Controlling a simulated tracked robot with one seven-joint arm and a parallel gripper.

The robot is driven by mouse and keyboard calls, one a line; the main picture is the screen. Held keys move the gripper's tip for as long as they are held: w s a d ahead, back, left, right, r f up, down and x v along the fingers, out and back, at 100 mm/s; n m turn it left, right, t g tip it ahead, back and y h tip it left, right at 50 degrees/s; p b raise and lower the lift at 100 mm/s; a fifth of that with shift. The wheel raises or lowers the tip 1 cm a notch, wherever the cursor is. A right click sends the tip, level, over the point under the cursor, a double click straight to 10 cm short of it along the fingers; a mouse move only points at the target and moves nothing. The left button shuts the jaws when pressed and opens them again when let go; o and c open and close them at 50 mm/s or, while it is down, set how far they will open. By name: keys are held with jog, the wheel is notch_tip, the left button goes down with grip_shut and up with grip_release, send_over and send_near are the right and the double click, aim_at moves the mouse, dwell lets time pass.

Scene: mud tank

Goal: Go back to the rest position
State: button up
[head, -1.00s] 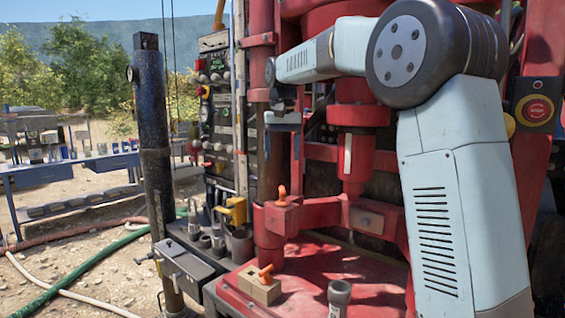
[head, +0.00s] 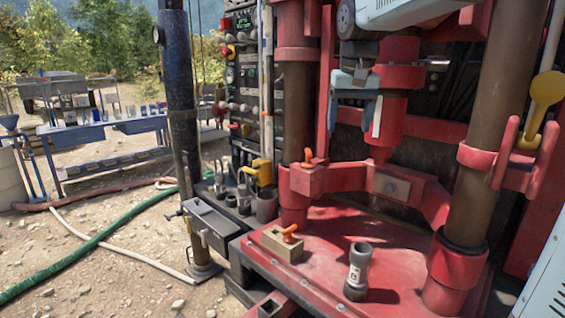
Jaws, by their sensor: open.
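My gripper (head: 354,106) shows at the upper middle of the head view, pointing down, with its two bluish fingers apart and nothing between them. It hangs in front of the red drill rig's frame (head: 420,185), above the red deck (head: 330,240). My arm comes in from the top right, and part of it is cut off by the picture's edge.
A grey threaded fitting (head: 358,272) stands upright on the deck. A wooden block (head: 283,246) with an orange handle lies to its left. A black post (head: 182,130) and a control panel (head: 240,90) stand left. Hoses (head: 110,235) cross the gravel.

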jog(key=s+d+f+t, duration=0.1)
jog(key=s+d+f, duration=0.1)
jog(key=s+f, duration=0.2)
jog(key=s+d+f+t, duration=0.1)
jog(key=s+d+f, duration=0.2)
jog(key=s, duration=0.7)
jog(key=s+d+f+t, duration=0.1)
jog(key=s+d+f, duration=0.2)
jog(key=s+f, duration=0.2)
jog(key=s, duration=0.3)
jog(key=shift+f, duration=0.25)
jog(key=shift+d, duration=0.1)
